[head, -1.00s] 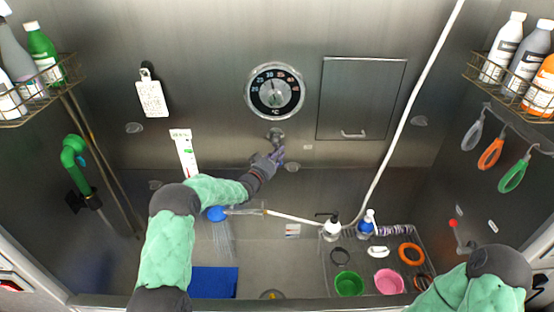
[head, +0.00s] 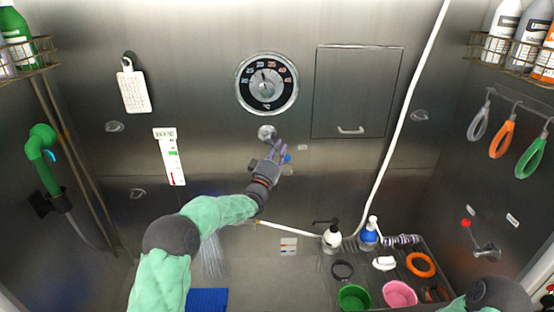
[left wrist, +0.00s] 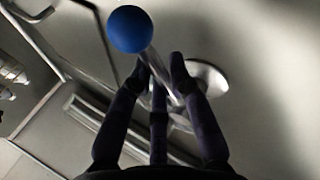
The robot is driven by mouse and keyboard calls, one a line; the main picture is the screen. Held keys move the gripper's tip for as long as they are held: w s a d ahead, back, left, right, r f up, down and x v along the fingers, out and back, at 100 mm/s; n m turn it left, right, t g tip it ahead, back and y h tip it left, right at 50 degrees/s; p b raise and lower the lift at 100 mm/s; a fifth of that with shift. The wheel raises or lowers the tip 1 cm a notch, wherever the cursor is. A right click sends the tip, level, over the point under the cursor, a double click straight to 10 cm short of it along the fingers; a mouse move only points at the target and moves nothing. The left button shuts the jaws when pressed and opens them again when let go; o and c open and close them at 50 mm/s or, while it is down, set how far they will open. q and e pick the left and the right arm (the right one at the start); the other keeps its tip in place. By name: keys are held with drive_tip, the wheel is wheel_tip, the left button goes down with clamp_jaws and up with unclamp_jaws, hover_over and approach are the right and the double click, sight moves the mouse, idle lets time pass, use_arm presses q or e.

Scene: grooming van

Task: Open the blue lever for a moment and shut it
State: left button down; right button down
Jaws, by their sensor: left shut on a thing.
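The blue lever is a metal stem with a blue ball end (head: 288,159) on a round wall mount (head: 267,133) below the dial. In the left wrist view the blue ball (left wrist: 129,29) stands out beyond the fingers, and the stem runs back to the round mount (left wrist: 207,76). My left gripper (head: 277,150) is shut on the lever's stem; its fingertips (left wrist: 160,70) sit on both sides of it. Pale water streams (head: 213,258) fall below my left forearm, which hides the shower head. My right gripper is out of view; only part of my right arm shows at bottom right.
A dial (head: 267,83) and a closed hatch (head: 357,92) are on the wall above. A white hose (head: 405,118) hangs to the right. A rack with bottles, rings and cups (head: 425,253) stands at lower right. A red-tipped lever (head: 466,224) is on the right wall.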

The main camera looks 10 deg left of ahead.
use_arm(q)
drive_tip(key=shift+r+n+b, duration=0.1)
drive_tip(key=shift+n+b, duration=0.3)
drive_tip(key=shift+r, duration=0.1)
drive_tip(key=c, duration=1.1)
unclamp_jaws()
drive_tip(key=shift+c, duration=0.2)
drive_tip(key=v, duration=1.2)
drive_tip(key=shift+f, duration=0.25)
drive_tip(key=shift+w+d, duration=0.1)
idle(0.5)
